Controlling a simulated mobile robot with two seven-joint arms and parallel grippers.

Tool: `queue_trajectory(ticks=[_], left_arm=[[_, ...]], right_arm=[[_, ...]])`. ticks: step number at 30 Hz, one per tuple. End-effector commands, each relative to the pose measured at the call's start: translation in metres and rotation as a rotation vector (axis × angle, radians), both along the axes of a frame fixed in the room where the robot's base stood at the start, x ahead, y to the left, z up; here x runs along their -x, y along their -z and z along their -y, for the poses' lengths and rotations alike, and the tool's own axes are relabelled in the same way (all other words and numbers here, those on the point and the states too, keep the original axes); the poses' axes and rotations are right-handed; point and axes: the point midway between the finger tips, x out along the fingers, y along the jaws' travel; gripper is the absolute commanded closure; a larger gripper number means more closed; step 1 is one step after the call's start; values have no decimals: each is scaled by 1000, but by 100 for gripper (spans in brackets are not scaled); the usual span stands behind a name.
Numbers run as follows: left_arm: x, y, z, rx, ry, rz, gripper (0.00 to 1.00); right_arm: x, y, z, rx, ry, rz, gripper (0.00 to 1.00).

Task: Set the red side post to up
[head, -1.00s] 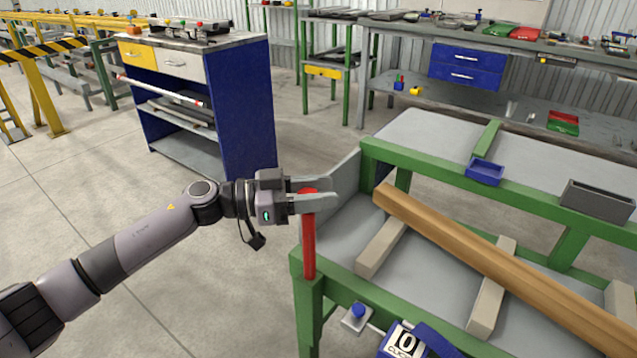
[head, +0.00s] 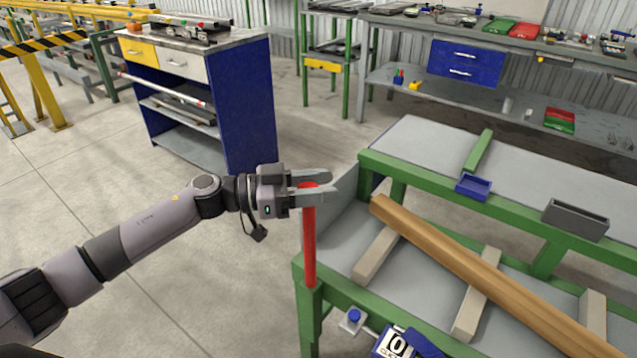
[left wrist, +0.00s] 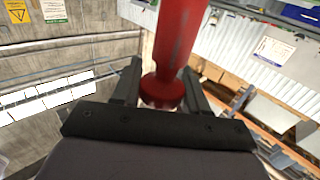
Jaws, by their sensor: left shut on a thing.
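The red side post (head: 309,245) stands upright at the near left corner of the green-framed runout table (head: 310,305). My left gripper (head: 318,187) is level at the top of the post, its two fingers on either side of it, shut on it. In the left wrist view the red post (left wrist: 174,45) passes between the fingers (left wrist: 162,92), with a wider red end by them. My right gripper is not in view.
A wooden beam (head: 440,245) lies across pale supports on the table, right of the post. A blue button box (head: 353,318) and a blue counter (head: 398,345) sit at the near edge. A blue cabinet (head: 248,110) stands behind; open floor lies left.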

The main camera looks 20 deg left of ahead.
Motion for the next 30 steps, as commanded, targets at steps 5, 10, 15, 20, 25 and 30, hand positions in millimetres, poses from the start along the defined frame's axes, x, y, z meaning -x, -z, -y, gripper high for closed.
queue_trajectory(ticks=[5,10,15,20,25,30], left_arm=[[-2,-8,-1,8,-2,9,100],[-2,-7,-1,8,-2,9,36],[-1,-5,-1,5,-1,6,36],[1,-3,-7,4,-3,4,36],[11,-3,-29,1,-4,4,36],[22,-3,-51,4,-4,4,36]], right_arm=[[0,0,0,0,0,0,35],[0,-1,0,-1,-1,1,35],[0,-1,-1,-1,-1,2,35],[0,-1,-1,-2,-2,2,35],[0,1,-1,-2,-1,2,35],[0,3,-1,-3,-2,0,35]])
